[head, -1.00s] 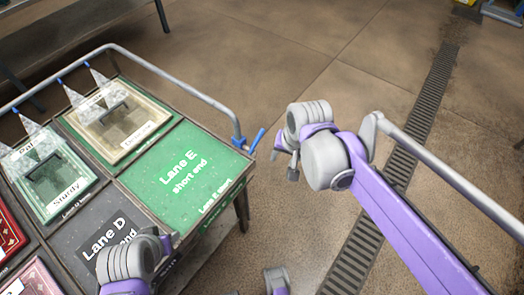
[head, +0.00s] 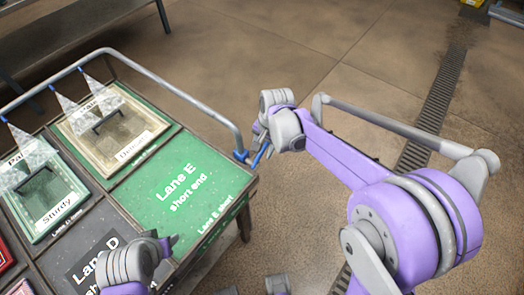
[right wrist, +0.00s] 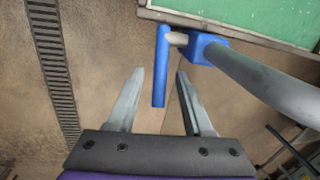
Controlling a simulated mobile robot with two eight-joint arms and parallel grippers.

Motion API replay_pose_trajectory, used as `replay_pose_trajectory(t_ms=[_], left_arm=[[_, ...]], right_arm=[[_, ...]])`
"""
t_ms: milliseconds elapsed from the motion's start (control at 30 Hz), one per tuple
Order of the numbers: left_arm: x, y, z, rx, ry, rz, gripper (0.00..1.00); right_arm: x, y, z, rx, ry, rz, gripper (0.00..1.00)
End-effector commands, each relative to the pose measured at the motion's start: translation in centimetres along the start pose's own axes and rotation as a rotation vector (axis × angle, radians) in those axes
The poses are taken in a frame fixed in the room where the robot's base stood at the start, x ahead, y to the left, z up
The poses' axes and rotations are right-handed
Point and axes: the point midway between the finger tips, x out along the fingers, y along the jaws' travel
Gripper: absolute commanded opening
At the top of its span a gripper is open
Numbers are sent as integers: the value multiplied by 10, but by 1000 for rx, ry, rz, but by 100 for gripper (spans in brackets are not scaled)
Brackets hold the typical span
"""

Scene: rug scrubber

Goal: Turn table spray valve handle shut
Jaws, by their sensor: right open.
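The table spray valve handle (head: 260,156) is a blue lever at the table's right corner, on the end of a grey pipe. In the right wrist view the blue handle (right wrist: 161,65) sticks out from a blue valve body (right wrist: 207,50) and appears between the fingers. My right gripper (right wrist: 160,72) is open, its fingers on either side of the handle in the picture. I cannot tell whether they touch it. In the head view my right gripper (head: 264,140) is mostly hidden by its own wrist. My left gripper (head: 165,245) is low over the table, its jaws not clear.
The grey pipe (head: 180,90) runs along the table's far edge, with blue nozzles and pale spray cones (head: 70,105) over framed mats. The green Lane E panel (head: 180,195) is bare. A floor drain (head: 440,100) crosses open floor on the right.

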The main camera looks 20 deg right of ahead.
Motion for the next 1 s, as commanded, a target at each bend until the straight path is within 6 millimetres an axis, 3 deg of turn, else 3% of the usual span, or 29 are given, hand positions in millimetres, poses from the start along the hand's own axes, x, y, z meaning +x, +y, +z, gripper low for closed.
replay_pose_trajectory(t_ms=[133, 467, 733, 1000], left_arm=[[1, 0, 1, 0, 0, 0, 50], [1, 0, 1, 0, -1, 0, 50], [1, 0, 1, 0, -1, 0, 50], [1, 0, 1, 0, -1, 0, 50]], right_arm=[[13, 0, 0, -1, 0, 0, 51], [16, 0, 0, -1, 1, 0, 51], [16, 0, 0, -1, 1, 0, 2], [16, 0, 0, -1, 1, 0, 0]])
